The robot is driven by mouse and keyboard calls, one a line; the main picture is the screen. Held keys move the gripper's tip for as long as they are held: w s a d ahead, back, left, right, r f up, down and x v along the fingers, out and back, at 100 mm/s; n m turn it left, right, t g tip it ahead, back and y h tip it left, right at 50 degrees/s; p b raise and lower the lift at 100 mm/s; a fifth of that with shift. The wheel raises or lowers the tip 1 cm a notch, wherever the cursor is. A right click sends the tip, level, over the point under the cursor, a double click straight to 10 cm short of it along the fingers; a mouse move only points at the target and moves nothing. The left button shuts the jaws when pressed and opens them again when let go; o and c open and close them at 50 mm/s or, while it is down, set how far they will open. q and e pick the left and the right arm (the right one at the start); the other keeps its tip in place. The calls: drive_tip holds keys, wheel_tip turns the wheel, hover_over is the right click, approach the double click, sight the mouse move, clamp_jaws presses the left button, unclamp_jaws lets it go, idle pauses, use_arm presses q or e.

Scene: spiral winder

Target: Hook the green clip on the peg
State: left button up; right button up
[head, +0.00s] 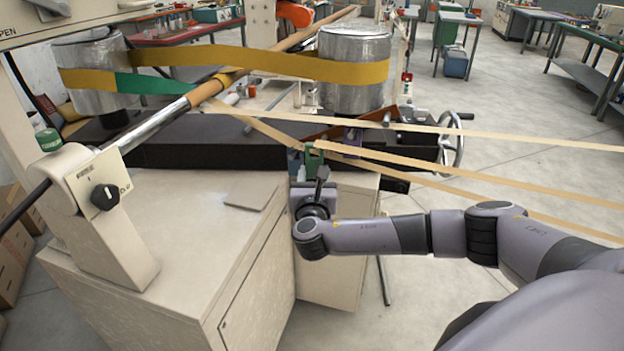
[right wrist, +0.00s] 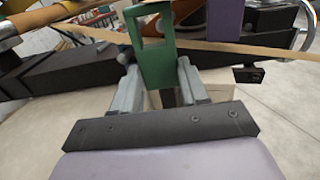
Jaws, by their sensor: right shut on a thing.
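My right gripper (head: 314,180) is shut on the green clip (head: 313,158), in front of the winder's dark beam. In the right wrist view the clip (right wrist: 157,68) stands upright between the two grey fingers (right wrist: 156,84). It is a flat green plate with a rectangular opening near its top. A tan strip passes close to the clip in both views; I cannot tell whether they touch. I cannot make out the peg for certain in either view. My left gripper is not in view.
The dark beam (head: 215,140) lies behind. Tan strips (head: 480,140) cross above my right arm. A cream cabinet (head: 190,255) stands in front.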

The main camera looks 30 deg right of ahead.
drive_tip(key=shift+w+d+f+b, duration=0.2)
drive_tip(key=shift+w+d+b, duration=0.55)
drive_tip(key=shift+d, duration=0.25)
drive_tip(key=shift+w+d+f+b, duration=0.15)
drive_tip(key=shift+w+d+b, duration=1.05)
drive_tip(key=shift+d+b, duration=0.2)
drive_tip(key=shift+w+d+f, duration=0.2)
drive_tip(key=shift+w+d, duration=0.05)
drive_tip(key=shift+w, duration=0.05)
drive_tip(key=o, duration=1.1)
